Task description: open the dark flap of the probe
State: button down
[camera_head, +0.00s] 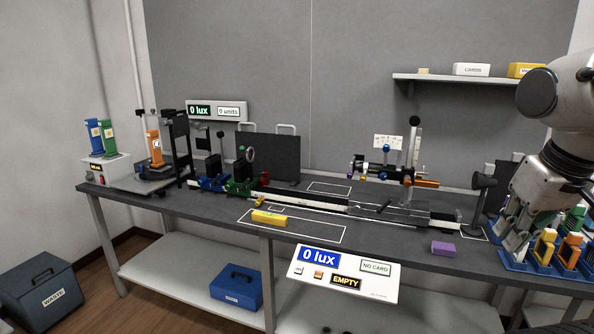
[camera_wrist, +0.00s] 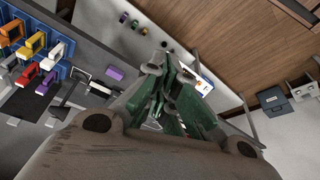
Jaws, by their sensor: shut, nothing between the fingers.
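I cannot tell for sure which part is the probe's flap. A dark rounded head on a stand (camera_head: 484,182) stands near the right end of the long rail (camera_head: 325,202), and may be the probe. Another dark upright plate (camera_head: 181,135) stands at the far left beside an orange piece. My gripper (camera_head: 512,240) is at the right of the bench, in front of the rack of coloured handles and apart from the dark head. Its green-padded fingers (camera_wrist: 165,72) are shut and hold nothing in the wrist view.
A blue rack (camera_head: 545,262) of coloured handles is beside my gripper. A purple block (camera_head: 444,248) and a yellow block (camera_head: 269,218) lie on the bench (camera_head: 210,208). A sloped console (camera_head: 343,274) reads 0 lux, NO CARD and EMPTY. A shelf (camera_head: 455,79) is above.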

aim_at(350, 176)
jog(key=i+l+u, duration=0.35)
jog(key=l, duration=0.4)
jog(key=i+l+u, duration=0.2)
jog(key=i+l, duration=0.1)
jog(key=l, duration=0.1)
